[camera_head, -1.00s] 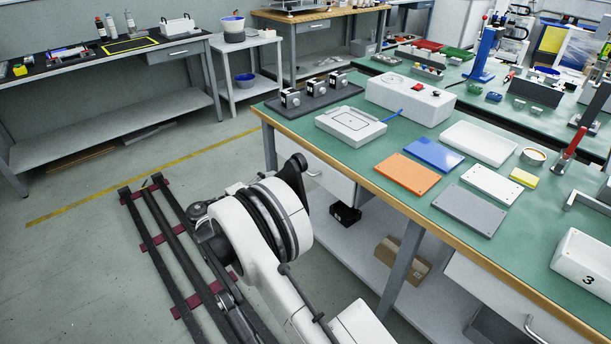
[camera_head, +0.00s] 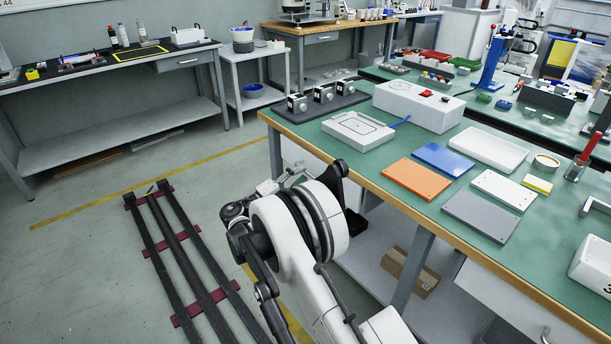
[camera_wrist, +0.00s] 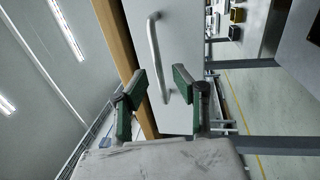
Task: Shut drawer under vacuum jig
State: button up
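The vacuum jig (camera_head: 352,131), a pale block with a blue hose, sits on the green bench top near its left end. The drawer front below it is mostly hidden behind my arm in the head view. In the wrist view, a white drawer front (camera_wrist: 186,45) with a curved metal handle (camera_wrist: 155,45) fills the upper middle. My gripper (camera_wrist: 160,79) is open, with its two green fingers apart and pointing at the drawer front. The handle shows between the fingertips; I cannot tell how far away it is. How far the drawer stands out is unclear.
The wooden bench edge (camera_wrist: 121,50) runs close beside the drawer front in the wrist view. Bench legs and a lower shelf with a cardboard box (camera_head: 409,272) are right of my arm. Floor rails (camera_head: 180,260) lie left of it, with clear floor (camera_head: 80,270) beyond.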

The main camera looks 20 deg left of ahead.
jog(key=shift+x, duration=1.35)
grip_shut()
jog(key=c, duration=0.6)
grip_release()
jog(key=shift+w+d, duration=0.35)
jog(key=shift+w, duration=0.25)
jog(key=o, duration=0.6)
